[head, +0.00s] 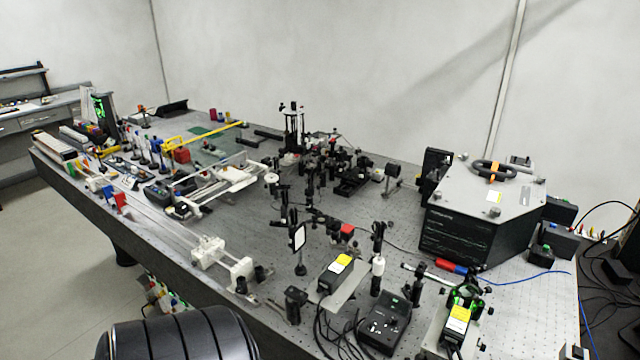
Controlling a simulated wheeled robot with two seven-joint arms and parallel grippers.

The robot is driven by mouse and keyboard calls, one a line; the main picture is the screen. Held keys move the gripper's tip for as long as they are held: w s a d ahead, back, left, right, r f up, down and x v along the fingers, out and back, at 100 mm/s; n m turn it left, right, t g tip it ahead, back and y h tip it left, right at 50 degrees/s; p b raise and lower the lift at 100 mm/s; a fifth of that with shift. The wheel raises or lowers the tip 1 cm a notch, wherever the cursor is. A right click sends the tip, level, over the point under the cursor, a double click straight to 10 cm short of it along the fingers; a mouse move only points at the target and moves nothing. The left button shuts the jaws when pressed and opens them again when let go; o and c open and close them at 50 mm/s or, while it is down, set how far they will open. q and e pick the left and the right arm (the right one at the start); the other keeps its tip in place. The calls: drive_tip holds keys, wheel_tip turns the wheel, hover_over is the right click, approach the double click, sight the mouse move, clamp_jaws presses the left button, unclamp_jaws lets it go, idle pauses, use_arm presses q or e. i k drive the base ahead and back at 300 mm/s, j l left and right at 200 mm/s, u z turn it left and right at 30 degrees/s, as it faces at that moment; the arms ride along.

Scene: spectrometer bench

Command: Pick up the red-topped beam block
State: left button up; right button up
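A small dark block with a red top (347,230) stands on the optical table (535,300), right of the middle of the head view. It fits the red-topped beam block, though it is too small to see in detail. Dark posts and mounts stand close around it. Neither of my grippers is in view, so I cannot see whether they are open or shut.
A yellow-labelled black box (335,272) stands in front of the block. A large grey-topped instrument (480,215) stands to the right. A white rail assembly (222,255) lies to the left. Black cables run along the front. Bare table shows left of the middle.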

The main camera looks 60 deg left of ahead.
sight(347, 233)
drive_tip(key=u, duration=1.6)
drive_tip(key=i+j+z, duration=0.3)
drive_tip(key=z, duration=0.15)
drive_tip(key=i+j+z, duration=0.2)
drive_tip(key=j+z, duration=0.25)
